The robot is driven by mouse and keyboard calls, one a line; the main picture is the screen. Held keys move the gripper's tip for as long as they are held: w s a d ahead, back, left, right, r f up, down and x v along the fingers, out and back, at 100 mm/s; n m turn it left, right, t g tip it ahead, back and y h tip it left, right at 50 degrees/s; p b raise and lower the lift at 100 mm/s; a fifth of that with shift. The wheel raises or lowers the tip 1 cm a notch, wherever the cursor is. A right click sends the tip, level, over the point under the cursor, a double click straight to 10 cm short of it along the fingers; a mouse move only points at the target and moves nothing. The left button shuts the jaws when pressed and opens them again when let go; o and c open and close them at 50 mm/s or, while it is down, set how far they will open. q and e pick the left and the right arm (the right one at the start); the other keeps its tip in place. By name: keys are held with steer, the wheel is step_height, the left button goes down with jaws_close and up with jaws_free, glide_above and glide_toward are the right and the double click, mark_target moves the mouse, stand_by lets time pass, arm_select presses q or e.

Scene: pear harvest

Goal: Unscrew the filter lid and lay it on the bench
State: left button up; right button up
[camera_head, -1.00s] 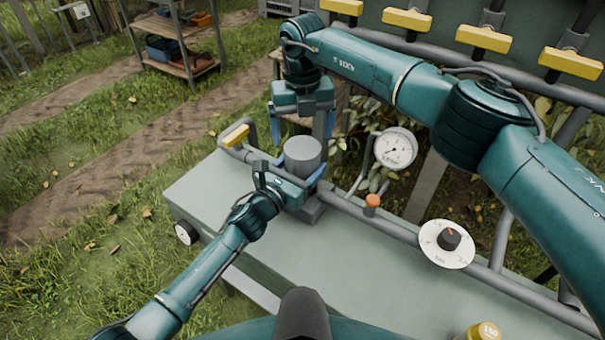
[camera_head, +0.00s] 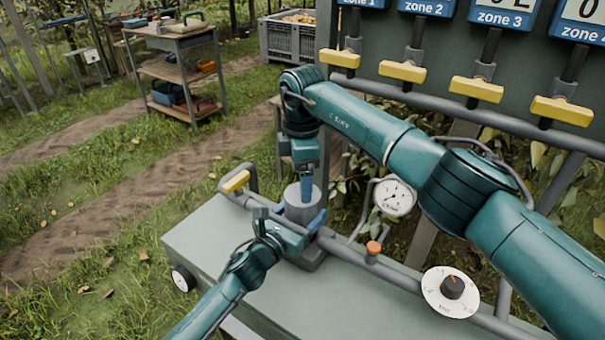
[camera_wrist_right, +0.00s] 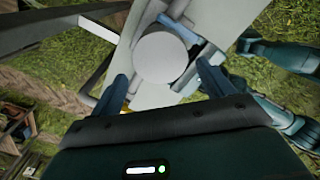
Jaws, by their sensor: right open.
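The filter (camera_head: 296,213) stands on the bench (camera_head: 210,238), its round grey lid on top; the lid (camera_wrist_right: 160,57) fills the middle of the right wrist view. My right gripper (camera_head: 307,188) points down over the filter from above. Its two blue fingers are open on either side of the lid, and a gap shows in the right wrist view (camera_wrist_right: 162,72). My left gripper (camera_head: 290,226) is low at the filter's near side, around or against its body. Whether its fingers press on the body is hidden.
A pipe with a yellow-handled lever (camera_head: 235,181), an orange knob (camera_head: 373,248) and a pressure gauge (camera_head: 394,197) runs close to the filter. A dial (camera_head: 450,292) sits farther right. The bench top left of the filter is clear.

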steer(key=m, duration=0.4)
steer(key=shift+f, duration=4)
steer(key=shift+c, duration=0.4)
steer(key=c, duration=0.6)
steer(key=o, duration=1)
